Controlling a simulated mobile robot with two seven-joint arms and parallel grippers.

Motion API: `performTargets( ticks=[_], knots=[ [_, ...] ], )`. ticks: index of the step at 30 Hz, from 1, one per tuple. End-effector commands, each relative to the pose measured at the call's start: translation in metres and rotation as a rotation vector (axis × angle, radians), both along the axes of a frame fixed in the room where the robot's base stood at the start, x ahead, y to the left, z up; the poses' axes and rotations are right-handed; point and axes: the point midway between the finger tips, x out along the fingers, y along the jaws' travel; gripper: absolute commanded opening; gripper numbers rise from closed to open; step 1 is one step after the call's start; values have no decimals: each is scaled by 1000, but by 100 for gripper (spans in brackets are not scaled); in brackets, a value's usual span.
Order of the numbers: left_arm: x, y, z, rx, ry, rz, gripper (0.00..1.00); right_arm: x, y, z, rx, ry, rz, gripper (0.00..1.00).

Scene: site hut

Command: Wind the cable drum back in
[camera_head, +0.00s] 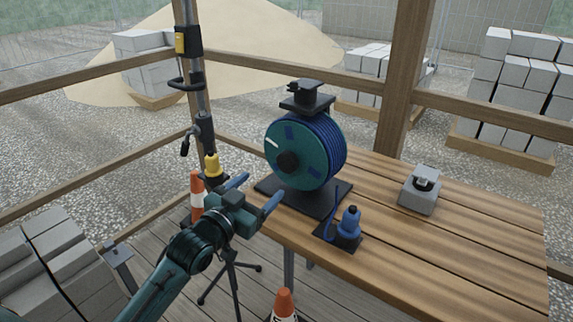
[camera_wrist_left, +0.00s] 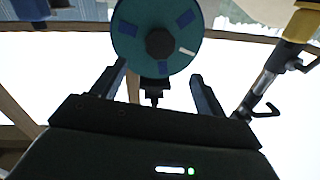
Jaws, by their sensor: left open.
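The cable drum (camera_head: 292,135) stands upright on a black base plate (camera_head: 325,205) on the wooden table. It has a teal side disc with blue patches, a white mark and a black hub knob (camera_head: 288,162), and dark blue cable wound behind. A blue cable end with a plug (camera_head: 349,222) rests on a small dark plate in front. My left gripper (camera_head: 256,191) is open and empty, in front of and below the disc, apart from it. In the left wrist view the drum disc (camera_wrist_left: 150,22) shows upside down beyond the open fingers (camera_wrist_left: 158,72).
A grey box (camera_head: 420,190) sits on the table (camera_head: 450,240) at the right. A lamp pole (camera_head: 200,100) on a tripod stands left of the drum, near my left arm. Traffic cones (camera_head: 284,303) stand on the floor. Wooden rails and posts (camera_head: 403,80) border the back.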

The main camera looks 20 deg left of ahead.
Motion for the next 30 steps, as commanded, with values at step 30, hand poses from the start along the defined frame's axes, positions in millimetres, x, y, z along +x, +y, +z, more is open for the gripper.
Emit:
performTargets(
  ticks=[30],
  knots=[
    [103,-27,0,0,1,-1,69,1,-1,-2,2,-1,-3,0]
  ],
)
